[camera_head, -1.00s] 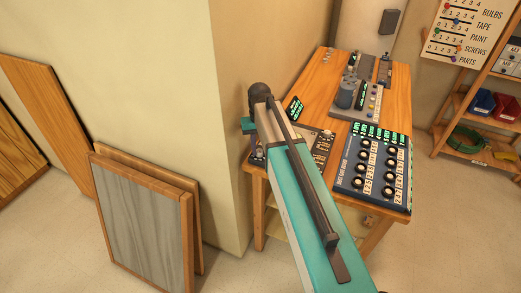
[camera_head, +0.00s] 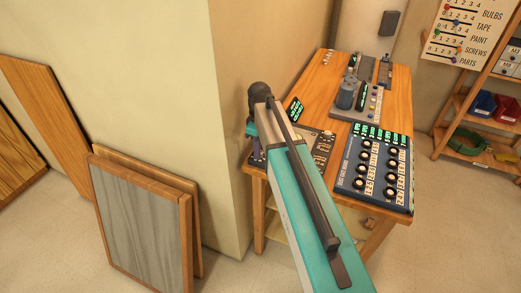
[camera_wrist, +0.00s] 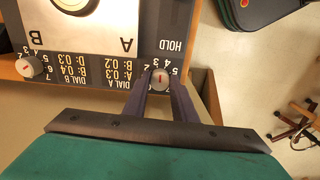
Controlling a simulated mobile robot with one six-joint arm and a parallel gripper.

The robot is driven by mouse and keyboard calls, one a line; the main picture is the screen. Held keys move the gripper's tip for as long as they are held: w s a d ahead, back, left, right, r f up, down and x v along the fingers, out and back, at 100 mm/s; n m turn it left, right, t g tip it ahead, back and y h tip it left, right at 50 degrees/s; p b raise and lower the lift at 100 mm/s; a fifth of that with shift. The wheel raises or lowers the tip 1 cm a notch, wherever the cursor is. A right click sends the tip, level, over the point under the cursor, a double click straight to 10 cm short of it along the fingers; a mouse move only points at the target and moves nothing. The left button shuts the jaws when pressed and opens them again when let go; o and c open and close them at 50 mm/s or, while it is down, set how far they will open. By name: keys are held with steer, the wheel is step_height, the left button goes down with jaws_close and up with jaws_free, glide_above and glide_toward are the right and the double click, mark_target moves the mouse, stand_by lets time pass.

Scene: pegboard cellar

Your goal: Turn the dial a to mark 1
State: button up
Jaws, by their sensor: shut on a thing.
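Dial a is a small pale knob (camera_wrist: 160,81) with a red pointer line, near the upside-down "DIAL A" print on a dark panel (camera_wrist: 100,68) in the wrist view. My gripper (camera_wrist: 160,80) is shut on this knob, one dark finger on each side. The pointer aims roughly up in the picture, near the printed 3 and 4; the exact mark is too small to tell. A similar knob (camera_wrist: 31,67), beside the "DIAL B" print, stands at the left. In the head view my gripper (camera_head: 257,158) is at the table's near left corner, and my arm hides the knobs.
The wooden table (camera_head: 318,85) also bears a blue board of black knobs (camera_head: 372,170) and a grey device (camera_head: 345,95). A wall corner (camera_head: 230,120) stands close left of my gripper. Framed boards (camera_head: 140,220) lean on the wall. Shelves stand at the right.

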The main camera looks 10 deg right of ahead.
steer(key=n, duration=0.4)
steer(key=shift+s+n, duration=0.1)
steer(key=shift+n, duration=0.2)
steer(key=n, duration=0.5)
steer(key=shift+f+b, duration=0.1)
steer(key=shift+b, duration=0.3)
steer(key=n, duration=0.4)
steer(key=shift+n, duration=0.3)
steer(key=n, duration=0.5)
steer(key=shift+a, duration=0.1)
steer(key=o, duration=1)
steer(key=shift+o, duration=0.2)
steer(key=shift+r, duration=0.25)
